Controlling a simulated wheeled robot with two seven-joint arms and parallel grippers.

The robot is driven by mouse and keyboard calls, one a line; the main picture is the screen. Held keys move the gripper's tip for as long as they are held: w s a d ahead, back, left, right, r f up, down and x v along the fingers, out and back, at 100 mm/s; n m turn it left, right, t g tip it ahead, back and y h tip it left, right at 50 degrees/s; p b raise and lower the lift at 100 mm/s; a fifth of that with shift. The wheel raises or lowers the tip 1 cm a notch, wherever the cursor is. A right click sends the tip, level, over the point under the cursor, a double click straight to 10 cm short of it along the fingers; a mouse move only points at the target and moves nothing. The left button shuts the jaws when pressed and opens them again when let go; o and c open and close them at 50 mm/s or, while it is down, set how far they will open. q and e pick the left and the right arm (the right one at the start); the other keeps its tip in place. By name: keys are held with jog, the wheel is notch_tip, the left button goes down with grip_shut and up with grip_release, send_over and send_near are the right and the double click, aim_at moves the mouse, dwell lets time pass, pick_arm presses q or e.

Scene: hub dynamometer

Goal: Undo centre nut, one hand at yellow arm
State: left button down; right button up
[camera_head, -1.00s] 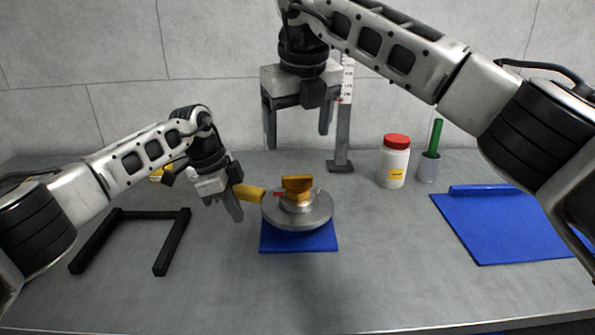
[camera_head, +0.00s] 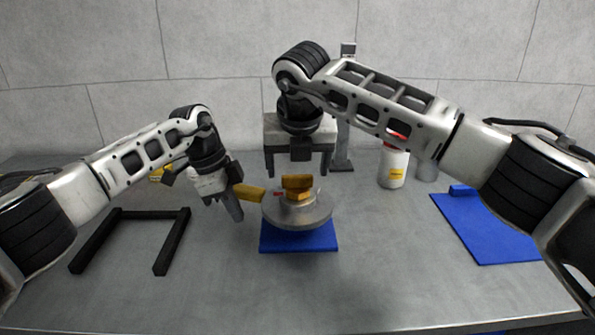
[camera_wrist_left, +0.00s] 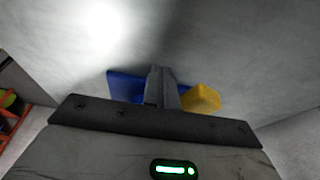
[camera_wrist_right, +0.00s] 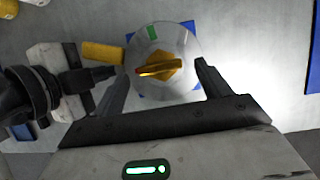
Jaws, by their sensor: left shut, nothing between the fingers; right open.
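The centre nut (camera_head: 297,186), a gold winged piece, sits on top of the round grey hub disc (camera_head: 312,217). In the right wrist view the nut (camera_wrist_right: 160,69) lies between the spread fingers, further out than their tips. The yellow arm (camera_head: 249,193) sticks out from the hub's left side. My left gripper (camera_head: 238,217) is shut and empty beside the yellow arm, on its near left side. In the left wrist view its closed fingers (camera_wrist_left: 161,72) are next to the yellow arm (camera_wrist_left: 202,98). My right gripper (camera_head: 299,172) is open above and around the nut's top, seemingly not touching it.
A blue mat (camera_head: 299,243) lies under the hub. A black U-shaped frame (camera_head: 122,212) is at the left. A white jar (camera_head: 393,167), a grey cup (camera_head: 426,168) and a larger blue mat (camera_head: 490,229) are at the right. A grey post (camera_head: 343,150) stands behind. The front table is clear.

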jog(key=shift+x, duration=1.1)
jog(key=c, duration=1)
jog(key=shift+n, duration=0.7)
jog(key=n+y, duration=0.1)
jog(key=n, duration=0.1)
jog(key=n+y, duration=0.1)
jog(key=n, duration=0.2)
jog(key=shift+d+r+g+y, duration=0.1)
jog(key=shift+d+g+y, duration=0.05)
jog(key=shift+g+y, duration=0.2)
jog(key=n+g, duration=0.1)
jog(key=n, duration=0.2)
jog(key=n+g+y, duration=0.1)
jog(key=n, duration=0.2)
jog(key=shift+w+n, duration=0.15)
jog(key=shift+n, duration=0.25)
jog(key=shift+d+n+y, duration=0.1)
jog(key=shift+n+y, duration=0.15)
jog(key=shift+n, duration=0.05)
